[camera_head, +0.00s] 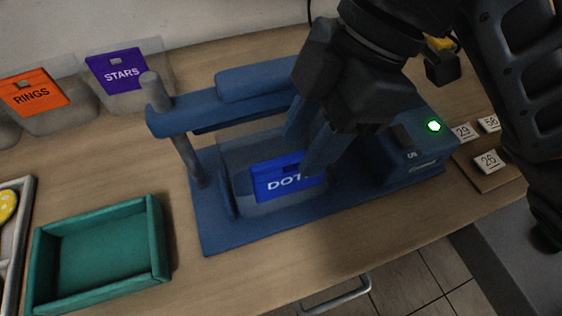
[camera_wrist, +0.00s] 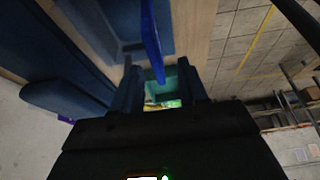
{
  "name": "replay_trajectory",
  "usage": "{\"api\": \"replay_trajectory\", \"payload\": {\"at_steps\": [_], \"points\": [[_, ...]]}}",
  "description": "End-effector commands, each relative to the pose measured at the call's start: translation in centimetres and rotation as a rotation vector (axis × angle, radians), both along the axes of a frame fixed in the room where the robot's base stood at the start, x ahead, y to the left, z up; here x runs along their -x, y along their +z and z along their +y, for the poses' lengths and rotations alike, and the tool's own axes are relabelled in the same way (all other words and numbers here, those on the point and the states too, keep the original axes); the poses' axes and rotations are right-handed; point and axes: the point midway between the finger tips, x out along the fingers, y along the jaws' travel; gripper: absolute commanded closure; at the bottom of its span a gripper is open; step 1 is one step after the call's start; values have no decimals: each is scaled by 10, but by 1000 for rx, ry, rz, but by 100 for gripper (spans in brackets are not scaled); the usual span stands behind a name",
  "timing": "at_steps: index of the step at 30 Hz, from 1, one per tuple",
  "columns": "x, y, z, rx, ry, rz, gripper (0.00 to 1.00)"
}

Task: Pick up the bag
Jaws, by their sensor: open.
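The clear bag (camera_head: 240,160) with a blue DOTS label (camera_head: 270,184) stands in the blue machine (camera_head: 225,232), under its raised bar. My gripper (camera_head: 305,148) is open, pointing down at the bag's right part, and one finger covers the end of the label. In the wrist view the label shows nearly edge-on (camera_wrist: 151,35), just beyond the two open fingers (camera_wrist: 159,82). I cannot tell whether the bag's edge is between the fingers or whether they touch it.
An empty green tray (camera_head: 105,250) lies left of the machine. Bags labelled RINGS (camera_head: 34,92) and STARS (camera_head: 121,70) stand along the wall. Numbered tiles (camera_head: 487,160) sit on a wooden board at the right. A drawer handle (camera_head: 337,296) is on the table front.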

Motion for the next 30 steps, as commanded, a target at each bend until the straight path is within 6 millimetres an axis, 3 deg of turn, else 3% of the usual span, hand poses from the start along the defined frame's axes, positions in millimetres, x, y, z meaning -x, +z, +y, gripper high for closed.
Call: {"api": "replay_trajectory", "payload": {"at_steps": [15,24,30], "points": [[1,-57,23,-4,-1,1,57],[1,-61,25,-5,-2,-1,57],[2,-61,25,-5,-2,-1,77]]}}
